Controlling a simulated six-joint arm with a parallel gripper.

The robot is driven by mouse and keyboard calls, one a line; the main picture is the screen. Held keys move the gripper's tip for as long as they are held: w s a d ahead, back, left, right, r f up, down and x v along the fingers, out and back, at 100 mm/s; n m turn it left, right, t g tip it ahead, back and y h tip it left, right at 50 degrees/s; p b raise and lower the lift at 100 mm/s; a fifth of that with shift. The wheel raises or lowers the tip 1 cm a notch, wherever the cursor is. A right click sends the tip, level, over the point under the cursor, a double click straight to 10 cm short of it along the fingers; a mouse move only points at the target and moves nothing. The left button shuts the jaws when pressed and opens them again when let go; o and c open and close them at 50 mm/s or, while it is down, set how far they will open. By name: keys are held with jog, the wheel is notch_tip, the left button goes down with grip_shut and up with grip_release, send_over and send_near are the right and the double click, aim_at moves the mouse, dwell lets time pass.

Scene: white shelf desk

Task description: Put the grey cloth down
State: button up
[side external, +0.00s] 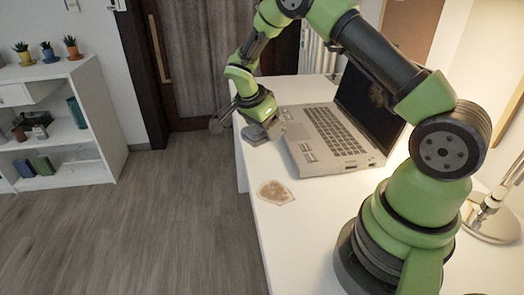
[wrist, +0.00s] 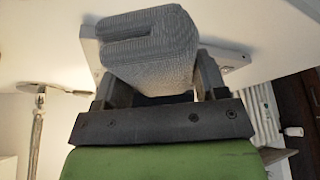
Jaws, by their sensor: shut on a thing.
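The grey cloth (wrist: 150,50) is a folded, ribbed bundle in the wrist view, between the two fingers of my gripper (wrist: 157,85). My gripper is shut on it.
An open grey laptop (side external: 310,150) stands right beside my gripper. A brown patterned coaster-like piece (side external: 275,193) lies nearer on the white desk (side external: 300,235). A lamp (side external: 490,220) stands at the right. The desk is clear around the brown piece.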

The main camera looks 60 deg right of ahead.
jog(key=w+d+r+n+t, duration=0.2)
jog(key=w+d+n+t, duration=0.1)
jog(key=w+d+n, duration=0.3)
jog(key=shift+n, duration=0.8)
jog(key=f, duration=1)
jog(key=shift+s+a, duration=0.15)
jog(key=shift+s, duration=0.15)
jog(key=shift+f, duration=0.1)
jog(key=o, duration=0.8)
jog(key=shift+o, duration=0.2)
